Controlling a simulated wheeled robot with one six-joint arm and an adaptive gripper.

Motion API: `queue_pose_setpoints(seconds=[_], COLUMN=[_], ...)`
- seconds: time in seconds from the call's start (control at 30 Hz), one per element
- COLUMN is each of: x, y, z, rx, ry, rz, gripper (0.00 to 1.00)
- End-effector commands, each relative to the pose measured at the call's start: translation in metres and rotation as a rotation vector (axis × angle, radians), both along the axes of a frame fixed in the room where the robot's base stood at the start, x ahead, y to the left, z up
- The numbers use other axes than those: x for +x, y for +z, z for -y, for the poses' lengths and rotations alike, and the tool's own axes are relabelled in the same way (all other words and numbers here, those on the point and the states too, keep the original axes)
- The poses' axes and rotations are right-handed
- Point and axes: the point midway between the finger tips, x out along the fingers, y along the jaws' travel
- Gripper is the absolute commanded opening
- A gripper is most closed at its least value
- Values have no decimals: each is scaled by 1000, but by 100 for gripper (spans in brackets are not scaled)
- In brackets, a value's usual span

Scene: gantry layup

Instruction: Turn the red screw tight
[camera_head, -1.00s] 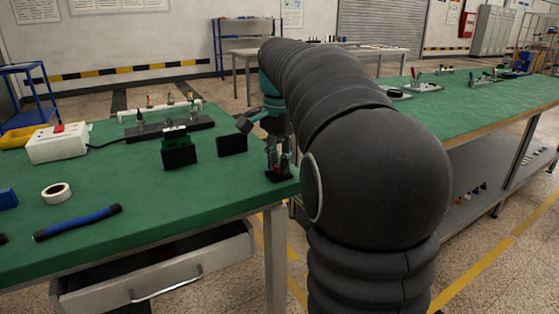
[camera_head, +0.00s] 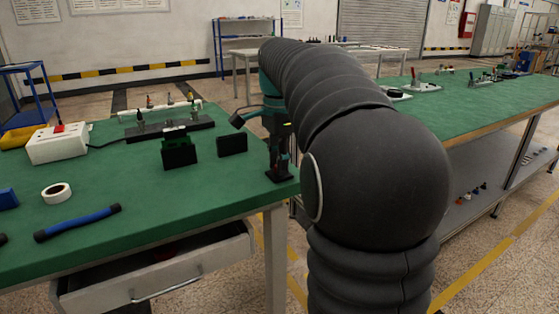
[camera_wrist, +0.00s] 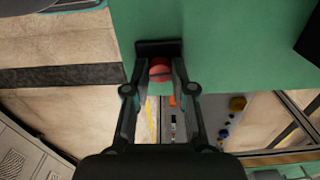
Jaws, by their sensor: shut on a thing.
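The red screw (camera_wrist: 160,70) shows in the wrist view as a round red head with a dark slot across it. It sits at a black block (camera_wrist: 158,47) near the edge of the green table. My gripper (camera_wrist: 160,72) is shut on the screw head, with one finger on each side. In the head view my gripper (camera_head: 280,158) points down over the black block (camera_head: 279,176) at the table's right corner. The screw itself is hidden there, so how deep it sits cannot be told.
The green table (camera_head: 110,225) carries a black block with a green part (camera_head: 179,152), another black block (camera_head: 232,144), a tape roll (camera_head: 57,192) and a blue-handled bar (camera_head: 78,222). An open drawer (camera_head: 150,275) hangs below. A second green bench (camera_head: 470,105) stands right.

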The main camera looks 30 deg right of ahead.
Motion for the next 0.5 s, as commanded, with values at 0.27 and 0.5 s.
queue_pose_setpoints(seconds=[0.27,0.5], x=[0,0], y=[0,0], z=[0,0], rx=[1,0], ry=[1,1], rz=[-1,0], gripper=[50,50])
